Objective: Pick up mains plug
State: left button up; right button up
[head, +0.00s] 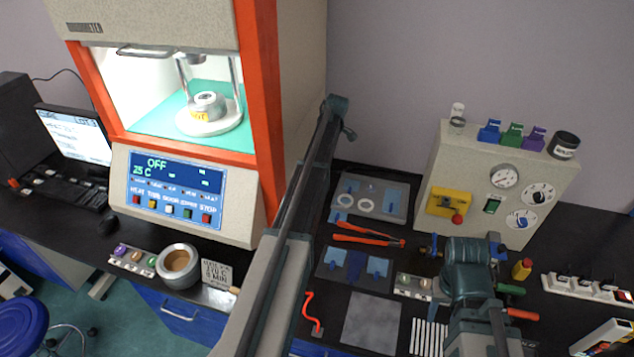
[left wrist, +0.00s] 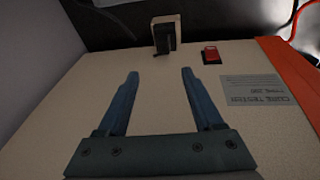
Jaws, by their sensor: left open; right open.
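In the left wrist view, a small black block with a pale beige top (left wrist: 165,40), which looks like the mains plug, stands out from a beige panel. Whether it is seated in a socket is unclear. My left gripper (left wrist: 160,75) is open and empty, its two blue fingers pointing at the block, which lies just beyond and between the tips. In the head view my left arm reaches up beside the rheometer, and its gripper is hidden there. My right gripper (head: 466,246) is open over the right part of the bench.
A red rocker switch (left wrist: 210,54) and a printed label (left wrist: 257,92) are right of the block. The orange-framed rheometer (head: 190,190) stands left of my left arm. A white power strip (head: 588,289) lies at right. Orange-handled pliers (head: 366,236) and grey trays lie between.

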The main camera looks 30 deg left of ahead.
pick_arm(q)
jog(key=b+x, duration=0.7)
jog(key=x, duration=0.1)
jog(key=shift+f+b, duration=0.2)
jog(key=shift+b, duration=0.1)
jog(key=b+x, duration=0.5)
jog(key=shift+s+f, duration=0.15)
jog(key=shift+s, duration=0.15)
grip_shut()
